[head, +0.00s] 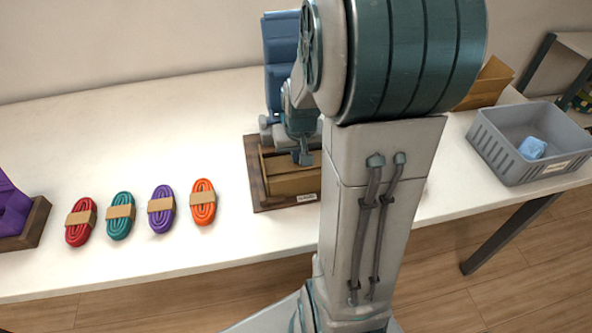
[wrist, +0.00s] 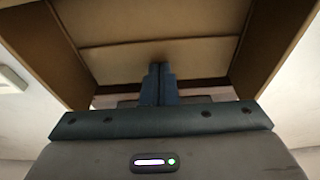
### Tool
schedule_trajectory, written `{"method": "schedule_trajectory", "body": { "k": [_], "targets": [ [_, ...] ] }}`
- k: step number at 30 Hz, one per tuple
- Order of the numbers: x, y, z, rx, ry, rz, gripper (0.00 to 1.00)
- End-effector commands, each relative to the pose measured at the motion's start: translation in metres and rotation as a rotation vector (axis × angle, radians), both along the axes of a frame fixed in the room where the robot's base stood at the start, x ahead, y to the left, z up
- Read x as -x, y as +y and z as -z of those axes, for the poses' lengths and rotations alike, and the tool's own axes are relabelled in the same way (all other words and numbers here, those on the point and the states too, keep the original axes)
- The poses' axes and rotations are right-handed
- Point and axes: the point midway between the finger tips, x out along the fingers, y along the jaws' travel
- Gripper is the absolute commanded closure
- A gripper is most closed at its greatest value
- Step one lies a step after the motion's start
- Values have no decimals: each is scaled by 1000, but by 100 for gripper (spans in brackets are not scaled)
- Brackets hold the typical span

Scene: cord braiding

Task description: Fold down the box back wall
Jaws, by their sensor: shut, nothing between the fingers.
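The brown cardboard box (head: 290,186) sits on a dark wooden base (head: 254,178) on the table, with a small white label at its front edge. My gripper (head: 303,160) points down over the box, fingers together and empty. In the wrist view the shut fingers (wrist: 158,84) reach the lower edge of a cardboard panel (wrist: 150,60) with a crease across it. Side walls (wrist: 38,48) stand left and right of that panel. I cannot tell whether the fingers touch it. My arm hides the box's right part in the head view, and the back wall is not clearly visible there.
Red (head: 80,222), teal (head: 119,215), purple (head: 162,209) and orange (head: 203,202) banded cord bundles lie left of the box. A grey bin (head: 520,165) with a blue item stands right. Another cardboard box (head: 490,84) is behind my arm. The table's left rear is clear.

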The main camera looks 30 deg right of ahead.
Motion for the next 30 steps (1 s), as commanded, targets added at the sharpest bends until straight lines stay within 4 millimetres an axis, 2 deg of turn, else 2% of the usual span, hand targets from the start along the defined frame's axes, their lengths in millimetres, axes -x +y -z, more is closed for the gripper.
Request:
{"method": "schedule_trajectory", "body": {
  "k": [9,15,30],
  "targets": [
    [2,0,2,-1,3,0,100],
    [5,1,11,-2,7,0,100],
    [2,0,-2,-4,11,1,100]
  ]
}}
